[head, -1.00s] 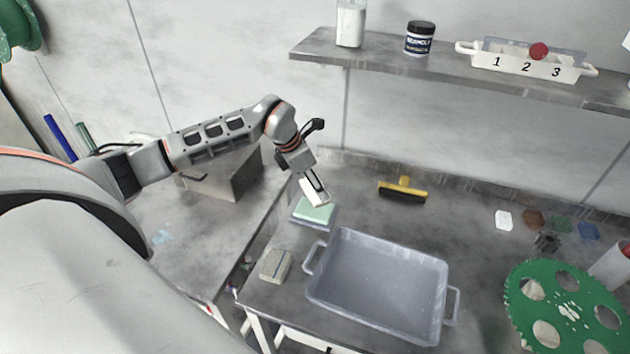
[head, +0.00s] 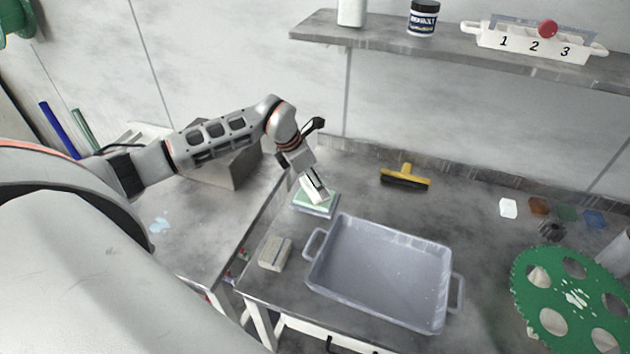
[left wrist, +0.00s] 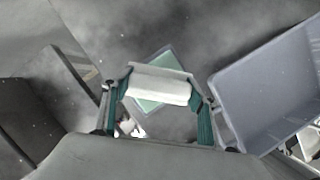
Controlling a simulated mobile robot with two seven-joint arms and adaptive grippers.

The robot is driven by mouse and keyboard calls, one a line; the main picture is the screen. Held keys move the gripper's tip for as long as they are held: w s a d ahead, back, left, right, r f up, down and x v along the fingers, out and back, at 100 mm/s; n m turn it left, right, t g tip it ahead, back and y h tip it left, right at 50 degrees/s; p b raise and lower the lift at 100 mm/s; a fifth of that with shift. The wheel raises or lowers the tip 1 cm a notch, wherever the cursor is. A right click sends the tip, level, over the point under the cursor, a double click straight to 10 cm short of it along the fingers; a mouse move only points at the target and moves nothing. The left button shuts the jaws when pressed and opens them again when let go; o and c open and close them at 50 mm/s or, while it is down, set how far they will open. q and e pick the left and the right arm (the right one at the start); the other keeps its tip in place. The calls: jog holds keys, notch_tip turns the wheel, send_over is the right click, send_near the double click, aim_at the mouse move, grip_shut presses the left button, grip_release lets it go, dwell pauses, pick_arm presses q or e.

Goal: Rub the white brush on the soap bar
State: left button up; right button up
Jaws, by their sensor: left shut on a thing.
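My left gripper (head: 320,193) is shut on the white brush (head: 309,191), which also shows between the fingers in the left wrist view (left wrist: 160,86). The pale green soap bar (head: 327,208) lies in a grey dish (head: 301,208) near the table's left edge. The brush is over the soap and covers part of it in both views; I cannot tell whether they touch. In the left wrist view the soap (left wrist: 148,105) shows just below the brush. My right gripper is not in view.
A large grey tray (head: 345,294) stands right of the soap dish, with a beige block (head: 275,254) to its left. A yellow-handled brush (head: 405,177) lies behind. A green perforated disc (head: 535,310) is at the right. A shelf (head: 450,45) hangs above.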

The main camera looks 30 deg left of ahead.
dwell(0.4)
pick_arm(q)
jog(key=shift+f, duration=0.4)
jog(key=shift+s+f, duration=0.1)
jog(key=shift+f, duration=0.1)
dwell(1.2)
jog(key=shift+r, duration=0.15)
jog(key=shift+r+p, duration=1.75)
jog(key=shift+r, duration=1.7)
